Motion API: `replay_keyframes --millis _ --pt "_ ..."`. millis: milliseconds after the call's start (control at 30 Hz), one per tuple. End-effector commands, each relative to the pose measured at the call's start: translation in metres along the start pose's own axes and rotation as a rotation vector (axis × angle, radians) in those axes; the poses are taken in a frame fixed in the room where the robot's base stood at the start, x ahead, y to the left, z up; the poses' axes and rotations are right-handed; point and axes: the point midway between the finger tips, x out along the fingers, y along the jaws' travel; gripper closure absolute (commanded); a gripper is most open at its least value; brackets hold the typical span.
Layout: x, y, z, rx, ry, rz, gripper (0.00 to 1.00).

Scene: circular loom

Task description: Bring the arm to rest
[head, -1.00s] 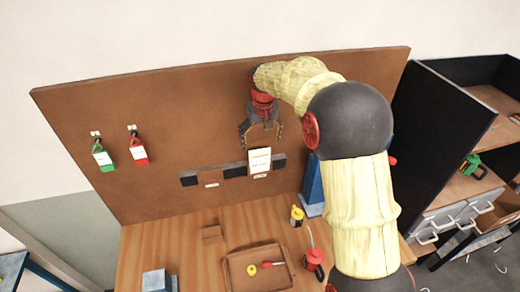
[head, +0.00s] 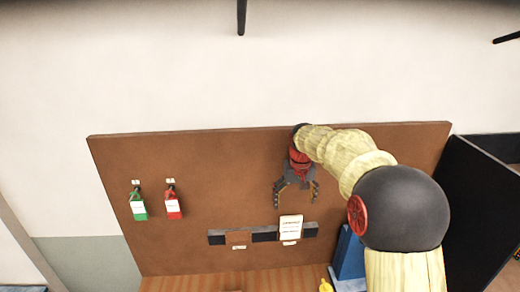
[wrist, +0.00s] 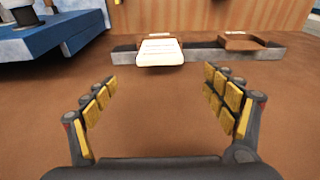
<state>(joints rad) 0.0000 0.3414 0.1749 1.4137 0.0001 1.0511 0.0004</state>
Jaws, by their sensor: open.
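My gripper (head: 296,192) hangs in front of the brown board (head: 200,165) in the head view, below my bent arm. Its fingers are spread with nothing between them. In the wrist view my gripper (wrist: 160,95) is also open and empty. A white card (wrist: 160,52) lies beyond the fingertips there, at the dark strip on the board. In the head view the same white card (head: 290,228) is just below the gripper, apart from it.
A green tag (head: 139,210) and a red tag (head: 173,209) hang on the board's left side. A blue object (head: 349,257) stands below my arm. A black cabinet side (head: 487,215) is at the right. The wooden bench top (head: 240,280) shows at the bottom edge.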

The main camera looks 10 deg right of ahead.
Motion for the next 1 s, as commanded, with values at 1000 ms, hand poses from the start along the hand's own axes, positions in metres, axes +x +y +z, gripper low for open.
replay_keyframes --millis 1000 --pt "0.051 0.000 0.319 0.000 0.073 0.000 0.15"
